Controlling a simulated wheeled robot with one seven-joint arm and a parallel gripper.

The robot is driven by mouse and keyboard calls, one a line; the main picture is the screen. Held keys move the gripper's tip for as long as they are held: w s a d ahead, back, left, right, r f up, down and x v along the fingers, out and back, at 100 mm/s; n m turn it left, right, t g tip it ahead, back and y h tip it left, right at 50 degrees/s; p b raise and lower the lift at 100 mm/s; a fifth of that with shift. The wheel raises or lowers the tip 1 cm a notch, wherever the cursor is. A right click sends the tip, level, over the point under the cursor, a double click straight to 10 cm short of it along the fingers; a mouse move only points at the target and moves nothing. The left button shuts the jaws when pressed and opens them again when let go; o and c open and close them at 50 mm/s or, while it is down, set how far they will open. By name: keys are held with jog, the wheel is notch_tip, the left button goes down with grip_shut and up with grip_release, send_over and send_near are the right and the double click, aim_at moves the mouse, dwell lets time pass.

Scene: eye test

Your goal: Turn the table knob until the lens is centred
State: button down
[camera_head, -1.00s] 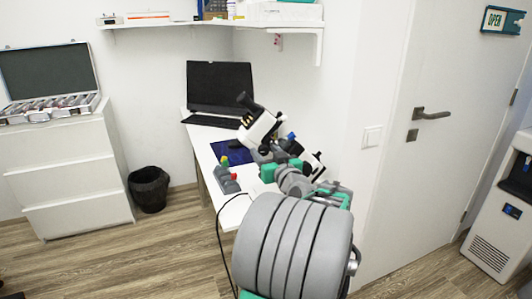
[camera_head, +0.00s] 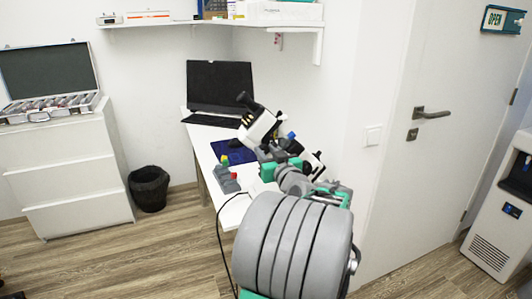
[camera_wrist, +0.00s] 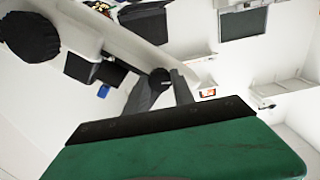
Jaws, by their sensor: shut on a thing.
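A black-and-white lens instrument (camera_head: 262,124) with a slanted black eyepiece stands on the white desk, partly behind my arm. In the wrist view its white curved body (camera_wrist: 118,38) shows at the upper left. My gripper (camera_wrist: 160,84) has its two dark fingers either side of a dark round knob (camera_wrist: 159,76) and is shut on it. In the head view my gripper is largely lost among my arm and the instrument. I cannot make out the lens or whether it is centred.
The white desk (camera_head: 203,150) also bears a laptop (camera_head: 219,88), a dark blue mat (camera_head: 232,152) and a grey block with coloured tops (camera_head: 226,178). A black bin (camera_head: 149,188) stands on the floor to the left. A wall and door (camera_head: 420,150) close off the right.

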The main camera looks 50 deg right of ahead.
jog(key=shift+f+m+b, duration=0.1)
jog(key=shift+m+b, duration=0.3)
jog(key=shift+b, duration=0.05)
jog(key=shift+m, duration=0.6)
jog(key=c, duration=1.1)
grip_release()
